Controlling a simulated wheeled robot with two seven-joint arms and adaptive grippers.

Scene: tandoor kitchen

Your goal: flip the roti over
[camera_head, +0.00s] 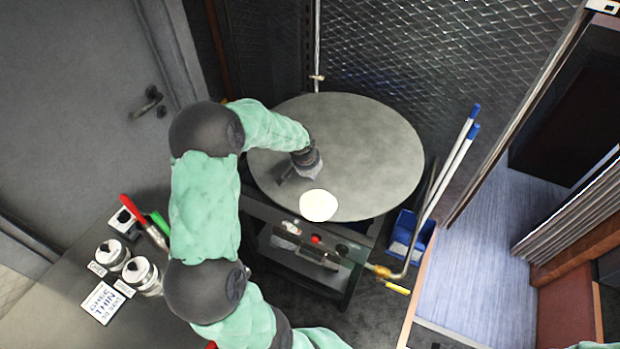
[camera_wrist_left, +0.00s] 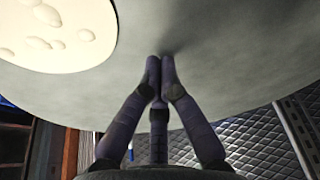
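The roti (camera_head: 318,206) is a pale round disc lying flat near the front edge of the big round grey griddle (camera_head: 375,150). In the left wrist view the roti (camera_wrist_left: 58,32) shows at the upper left, with several raised bubbles on its face. My left gripper (camera_head: 284,180) is low over the griddle, just behind and left of the roti. In the left wrist view its fingertips (camera_wrist_left: 160,68) are drawn together, with nothing between them, beside the roti and apart from it. Whether the tips touch the griddle is unclear. My right gripper is out of view.
A dark burner stand (camera_head: 320,262) with knobs supports the griddle. A blue bin (camera_head: 408,240) with blue-ended rods stands at its right. A counter at the lower left holds jars (camera_head: 140,272), a sign (camera_head: 102,303) and red- and green-handled tools. A mesh wall is behind.

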